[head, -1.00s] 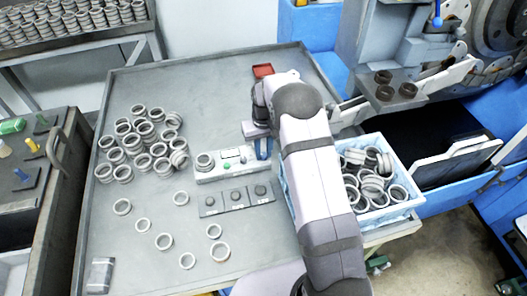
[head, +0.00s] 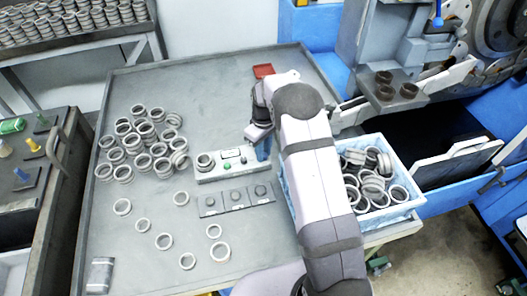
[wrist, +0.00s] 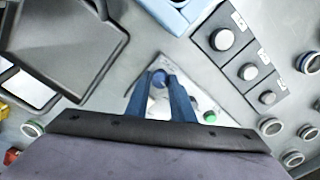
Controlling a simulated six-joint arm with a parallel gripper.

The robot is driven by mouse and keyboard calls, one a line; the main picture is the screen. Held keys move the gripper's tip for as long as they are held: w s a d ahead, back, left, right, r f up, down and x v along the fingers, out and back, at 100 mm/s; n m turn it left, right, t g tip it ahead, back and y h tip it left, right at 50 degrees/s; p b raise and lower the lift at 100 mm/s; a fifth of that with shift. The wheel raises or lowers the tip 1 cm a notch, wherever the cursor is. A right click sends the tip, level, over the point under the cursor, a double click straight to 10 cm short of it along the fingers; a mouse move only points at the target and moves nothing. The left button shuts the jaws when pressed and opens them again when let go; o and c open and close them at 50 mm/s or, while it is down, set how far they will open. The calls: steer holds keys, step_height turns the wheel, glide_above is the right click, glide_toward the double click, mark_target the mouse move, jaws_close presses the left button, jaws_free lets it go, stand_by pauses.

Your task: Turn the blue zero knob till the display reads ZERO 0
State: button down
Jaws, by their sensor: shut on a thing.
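The gauge box (head: 220,170) is a pale, low unit on the grey table, with a ring on its left end and a green button (head: 226,164). The green button also shows in the wrist view (wrist: 210,117). My gripper (head: 262,152) points down at the box's right end. In the wrist view its two blue fingers (wrist: 160,86) are shut on the blue zero knob (wrist: 158,78), whose top shows between the tips. In the head view my gripper hides the knob. I cannot make out the display reading in either view.
Many loose rings (head: 140,145) lie on the left of the table. A pale blue crate of rings (head: 400,208) is at the right, beside my arm. A red tray (head: 263,71) lies behind.

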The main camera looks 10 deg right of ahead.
steer(key=shift+r, duration=0.1)
steer(key=c, duration=1.8)
jaws_free()
step_height(320, 180, up, 7)
steer(key=shift+f+b, duration=0.1)
steer(key=shift+b, duration=0.6)
steer(key=shift+r, duration=0.25)
steer(key=shift+r, duration=0.1)
